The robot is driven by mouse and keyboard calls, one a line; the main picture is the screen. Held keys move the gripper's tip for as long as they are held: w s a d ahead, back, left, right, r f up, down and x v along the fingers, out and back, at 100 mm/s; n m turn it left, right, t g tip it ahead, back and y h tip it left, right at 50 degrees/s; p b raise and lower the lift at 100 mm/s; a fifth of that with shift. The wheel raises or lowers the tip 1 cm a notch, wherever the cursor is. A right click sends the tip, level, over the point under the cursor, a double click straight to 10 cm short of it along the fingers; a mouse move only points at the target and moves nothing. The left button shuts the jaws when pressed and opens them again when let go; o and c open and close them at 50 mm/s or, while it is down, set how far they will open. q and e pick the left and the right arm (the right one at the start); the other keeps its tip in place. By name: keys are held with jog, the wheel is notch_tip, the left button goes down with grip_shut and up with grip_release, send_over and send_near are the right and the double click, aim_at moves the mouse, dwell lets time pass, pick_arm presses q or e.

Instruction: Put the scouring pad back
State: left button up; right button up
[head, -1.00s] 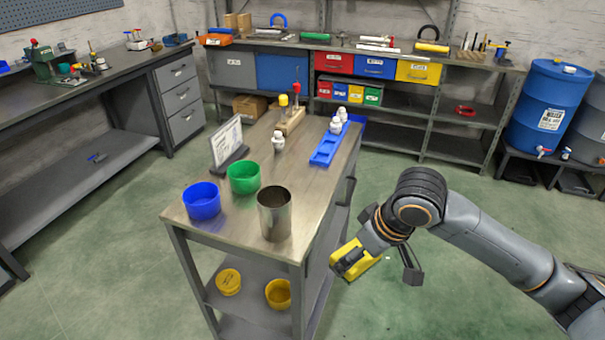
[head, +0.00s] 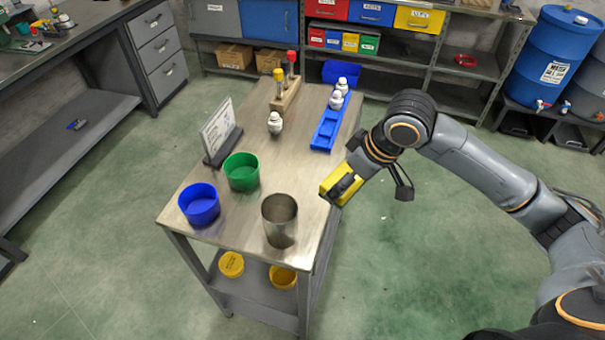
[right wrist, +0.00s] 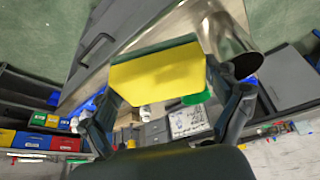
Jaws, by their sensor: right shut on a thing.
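A yellow scouring pad with a dark green edge (right wrist: 157,75) is held between the fingers of my right gripper (right wrist: 170,88), which is shut on it. In the head view the pad (head: 338,184) is at the right edge of the metal table (head: 235,240), near the steel cup (head: 280,222). My right gripper (head: 345,185) comes in from the right; it partly covers the pad. A blue bowl (head: 199,205) and a green bowl (head: 241,171) stand on the table to the left of the steel cup. My left gripper is not in view.
A sign in a stand (head: 218,132), a white-topped bottle (head: 275,123), a wooden block with screwdriver-like tools (head: 285,95) and a blue tray (head: 326,130) occupy the table's rear half. Yellow containers (head: 231,264) sit on its lower shelf. The table's middle is bare.

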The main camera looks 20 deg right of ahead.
jog(key=w+a+f+p, duration=0.2)
jog(key=w+a+f, duration=0.1)
jog(key=w, duration=0.4)
send_near(303, 189)
jog(key=shift+w+a+f, duration=0.4)
jog(key=shift+w+f, duration=0.05)
jog(key=shift+f, duration=0.05)
jog(key=shift+w+a+f, duration=0.15)
jog(key=shift+w+f, duration=0.15)
jog(key=shift+f, duration=0.15)
jog(key=f, duration=0.1)
jog(key=f+p, duration=0.1)
jog(key=f, duration=0.1)
jog(key=shift+w, duration=0.25)
jog(key=shift+f, duration=0.3)
jog(key=shift+f, duration=0.15)
jog(key=o, duration=0.8)
